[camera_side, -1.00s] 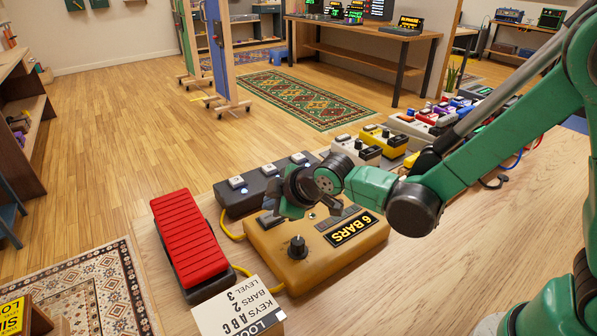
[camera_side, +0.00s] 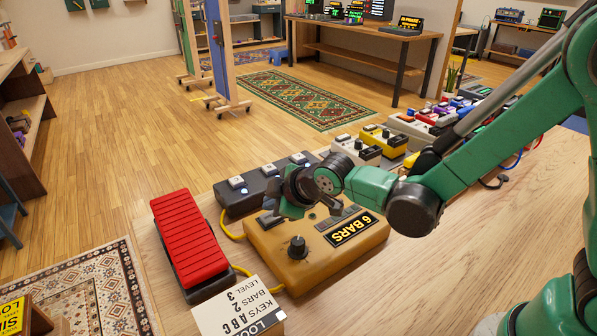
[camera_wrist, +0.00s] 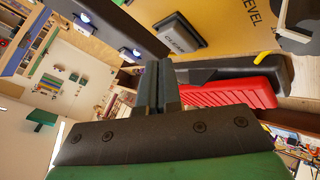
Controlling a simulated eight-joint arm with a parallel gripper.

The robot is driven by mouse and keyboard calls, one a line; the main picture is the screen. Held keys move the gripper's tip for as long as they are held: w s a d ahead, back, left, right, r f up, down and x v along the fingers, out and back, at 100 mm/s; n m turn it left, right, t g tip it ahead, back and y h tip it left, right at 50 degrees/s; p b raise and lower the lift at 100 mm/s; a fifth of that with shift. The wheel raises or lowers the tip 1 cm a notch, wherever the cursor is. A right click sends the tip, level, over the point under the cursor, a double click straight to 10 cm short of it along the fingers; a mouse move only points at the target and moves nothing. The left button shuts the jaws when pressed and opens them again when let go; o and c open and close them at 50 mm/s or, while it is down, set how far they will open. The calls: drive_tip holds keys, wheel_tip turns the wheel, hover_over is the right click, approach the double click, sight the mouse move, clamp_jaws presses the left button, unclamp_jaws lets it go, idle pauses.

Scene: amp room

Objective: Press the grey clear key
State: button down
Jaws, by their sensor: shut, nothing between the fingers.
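The grey clear key (camera_wrist: 178,36), a dark-framed key with "CLEAR" on it, is on the tan looper pedal (camera_wrist: 215,20) at the top of the wrist view. In the side view the tan pedal (camera_side: 275,252) sits on the wooden table, and a grey key (camera_side: 268,219) on its upper left is partly hidden by my gripper. My gripper (camera_side: 284,210) is shut and empty, low over that part of the pedal. In the wrist view its closed fingertips (camera_wrist: 163,64) appear just below the clear key; I cannot tell whether they touch it.
A red treadle pedal (camera_side: 188,240) stands left of the tan pedal, and a black switch box (camera_side: 230,200) lies behind it. A knob (camera_side: 298,247) rises from the pedal. A sign card (camera_side: 240,307) is in front. Bare table lies to the right.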

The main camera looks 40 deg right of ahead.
drive_tip(key=shift+f, duration=0.1)
drive_tip(key=shift+f, duration=0.35)
drive_tip(key=shift+f, duration=0.5)
idle(0.8)
drive_tip(key=shift+r, duration=0.95)
drive_tip(key=shift+r, duration=0.1)
drive_tip(key=shift+r, duration=2.4)
